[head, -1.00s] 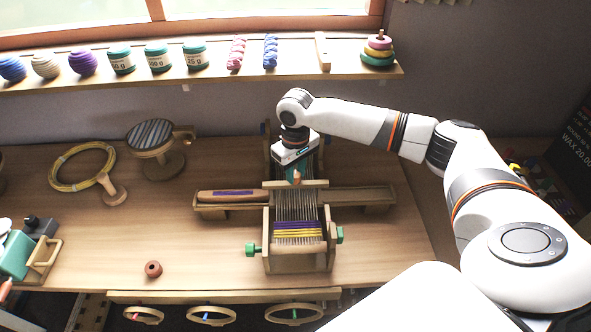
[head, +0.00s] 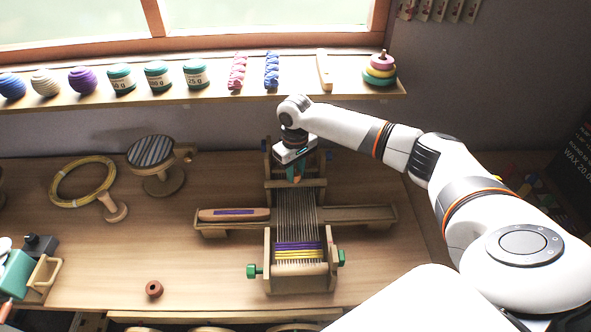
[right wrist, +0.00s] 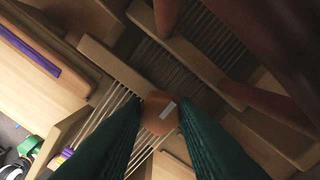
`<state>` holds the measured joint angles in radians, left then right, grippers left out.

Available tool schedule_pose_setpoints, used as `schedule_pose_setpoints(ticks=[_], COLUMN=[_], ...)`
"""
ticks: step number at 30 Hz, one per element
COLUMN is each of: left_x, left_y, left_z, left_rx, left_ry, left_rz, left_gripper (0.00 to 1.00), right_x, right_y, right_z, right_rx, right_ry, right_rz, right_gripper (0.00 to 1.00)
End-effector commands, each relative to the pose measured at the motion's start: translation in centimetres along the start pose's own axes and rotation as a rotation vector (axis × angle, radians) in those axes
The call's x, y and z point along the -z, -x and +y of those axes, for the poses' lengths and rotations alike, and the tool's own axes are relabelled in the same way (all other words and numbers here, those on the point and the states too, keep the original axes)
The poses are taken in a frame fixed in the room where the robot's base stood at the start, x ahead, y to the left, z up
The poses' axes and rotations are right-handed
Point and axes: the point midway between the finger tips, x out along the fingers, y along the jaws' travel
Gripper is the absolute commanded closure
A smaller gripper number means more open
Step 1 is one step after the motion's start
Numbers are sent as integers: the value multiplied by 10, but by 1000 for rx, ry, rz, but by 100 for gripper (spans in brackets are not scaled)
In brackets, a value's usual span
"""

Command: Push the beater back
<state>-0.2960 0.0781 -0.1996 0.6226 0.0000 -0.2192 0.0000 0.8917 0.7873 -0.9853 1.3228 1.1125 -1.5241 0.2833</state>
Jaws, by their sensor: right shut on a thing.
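The wooden table loom (head: 301,285) stands mid-table, its warp threads (head: 295,215) running from purple and yellow cloth (head: 298,250) at the front to the back frame. The beater (head: 312,184) is the wooden crossbar over the threads, set behind the side trays towards the back. My right gripper (head: 297,172) reaches down from behind and is shut on the beater's small orange-brown handle. In the right wrist view its green fingers close on both sides of that handle (right wrist: 160,112). The gripper hides part of the loom's back. My left gripper is out of view.
A shuttle (head: 235,214) lies on the loom's left tray; the right tray (head: 365,216) is bare. A brown spool (head: 153,289), a hoop (head: 62,201) and a round-topped stand (head: 160,185) are to the left. A shelf (head: 215,92) with yarn and jars runs behind.

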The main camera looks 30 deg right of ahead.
Motion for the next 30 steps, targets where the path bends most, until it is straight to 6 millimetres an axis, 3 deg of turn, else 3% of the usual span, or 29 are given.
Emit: schedule_pose_setpoints(ticks=[2,3,6,17,20,30], left_x=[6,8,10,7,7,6], left_y=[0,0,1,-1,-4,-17], left_z=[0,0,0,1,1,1], left_rx=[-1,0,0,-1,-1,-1], left_ry=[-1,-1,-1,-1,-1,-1], left_rz=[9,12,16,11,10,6], left_gripper=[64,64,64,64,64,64], right_x=[-4,-4,-3,-2,-3,-3], right_y=[5,5,4,7,19,90], right_z=[-3,-3,-3,-1,-1,-2], right_rx=[5,5,4,1,1,2], right_ry=[-6,-6,-5,-3,-2,-3], right_rz=[-15,-15,-12,-9,-10,-12], right_gripper=[100,67,52,52,52,52])
